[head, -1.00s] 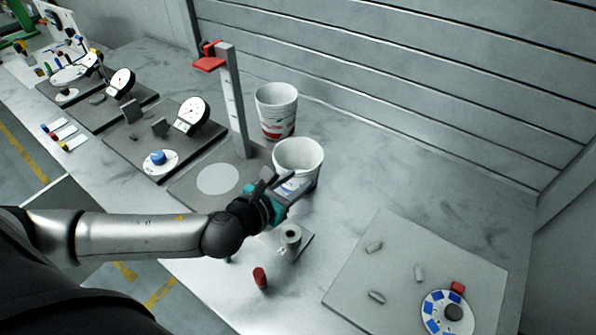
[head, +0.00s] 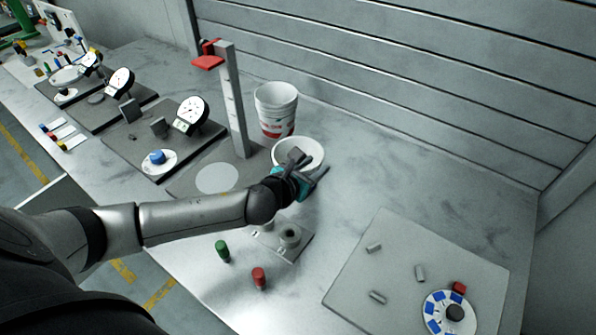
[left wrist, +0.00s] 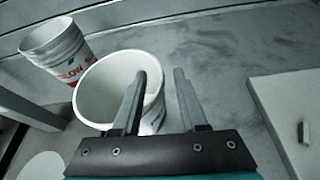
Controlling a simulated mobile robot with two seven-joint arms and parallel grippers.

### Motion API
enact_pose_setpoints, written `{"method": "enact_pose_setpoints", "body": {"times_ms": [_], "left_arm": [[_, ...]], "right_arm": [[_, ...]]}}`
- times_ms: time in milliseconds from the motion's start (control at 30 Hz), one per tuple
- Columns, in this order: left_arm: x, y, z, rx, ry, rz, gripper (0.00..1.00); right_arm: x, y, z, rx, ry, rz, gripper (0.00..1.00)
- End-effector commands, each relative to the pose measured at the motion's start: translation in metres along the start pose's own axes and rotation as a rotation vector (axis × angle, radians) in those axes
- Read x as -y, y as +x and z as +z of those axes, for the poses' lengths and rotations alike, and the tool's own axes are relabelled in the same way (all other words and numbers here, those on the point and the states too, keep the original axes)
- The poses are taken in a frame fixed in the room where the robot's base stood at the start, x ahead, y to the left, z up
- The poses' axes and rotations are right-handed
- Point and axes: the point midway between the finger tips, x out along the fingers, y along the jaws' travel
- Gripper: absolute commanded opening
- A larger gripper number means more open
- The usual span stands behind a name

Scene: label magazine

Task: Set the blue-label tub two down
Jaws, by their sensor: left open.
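The white tub (head: 312,146) stands on the bench, open at the top, in front of another white tub. In the left wrist view the same tub (left wrist: 92,88) shows a little blue print low on its right side. My left gripper (head: 297,157) is at its near rim, jaws open. In the left wrist view, my left gripper's fingers (left wrist: 163,75) straddle the tub's wall: the left one overlaps the mouth, the right one is outside. I cannot tell whether either touches. Most of the label is hidden. My right gripper is not in view.
A red-print white tub (head: 276,112), with several rims as if nested, stands behind. A grey post with a red arm (head: 232,95) rises to the left. Green (head: 222,250) and red (head: 259,277) pegs stand in front. A grey board (head: 395,270) lies right; bench between is clear.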

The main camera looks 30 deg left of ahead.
Motion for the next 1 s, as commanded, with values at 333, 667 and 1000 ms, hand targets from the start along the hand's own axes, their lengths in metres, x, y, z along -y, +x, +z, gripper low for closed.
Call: {"method": "enact_pose_setpoints", "body": {"times_ms": [333,667,1000], "left_arm": [[0.0001,0.0006,-0.0003,-0.001,0.001,0.000,0.30],[0.0000,0.0004,-0.0006,-0.001,0.001,0.000,0.00],[0.0000,0.0003,-0.0013,-0.003,0.000,0.000,0.00]], "right_arm": [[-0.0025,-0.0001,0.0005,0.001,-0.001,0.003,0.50],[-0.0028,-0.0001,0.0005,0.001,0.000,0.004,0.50],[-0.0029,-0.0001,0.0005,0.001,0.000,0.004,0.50]]}}
